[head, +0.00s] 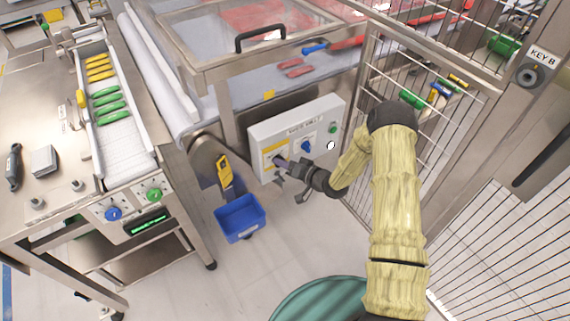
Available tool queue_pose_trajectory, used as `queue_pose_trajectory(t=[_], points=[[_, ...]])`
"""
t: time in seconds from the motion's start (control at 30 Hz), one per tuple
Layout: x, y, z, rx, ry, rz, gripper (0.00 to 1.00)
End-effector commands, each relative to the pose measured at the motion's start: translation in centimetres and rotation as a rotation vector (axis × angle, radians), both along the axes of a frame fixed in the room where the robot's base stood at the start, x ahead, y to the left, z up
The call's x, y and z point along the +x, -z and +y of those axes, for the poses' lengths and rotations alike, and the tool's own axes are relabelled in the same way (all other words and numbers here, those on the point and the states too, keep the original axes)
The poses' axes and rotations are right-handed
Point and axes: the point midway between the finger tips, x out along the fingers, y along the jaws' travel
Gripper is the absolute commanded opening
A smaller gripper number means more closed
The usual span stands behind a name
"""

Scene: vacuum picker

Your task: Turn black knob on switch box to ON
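The light grey switch box (262,131) hangs on the side of the conveyor, facing me. A yellow label (270,149), a blue knob (306,147) and a green button (333,129) show on its front. My gripper (281,171) is at the lower left of the box face, below the yellow label. A small dark shape (279,160) shows there at the fingertips. It may be the black knob, but my gripper partly hides that spot. I cannot tell the knob's setting, whether the fingers touch it, or whether they are open or shut.
A conveyor under a clear cover with a black handle (260,38) stands above the box. A wire mesh fence (365,75) is close on the right. A blue bin (240,218) sits lower left, beside a steel table (30,180). Open floor lies below the box.

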Motion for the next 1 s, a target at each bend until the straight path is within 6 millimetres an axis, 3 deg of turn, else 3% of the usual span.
queue_pose_trajectory(t=[0.37, 1.0], points=[[-1.0, -0.6, -1.4, 0.000, 0.001, -0.003, 0.36], [-8.6, -3.8, -10.7, 0.000, 0.004, 0.000, 0.36]])
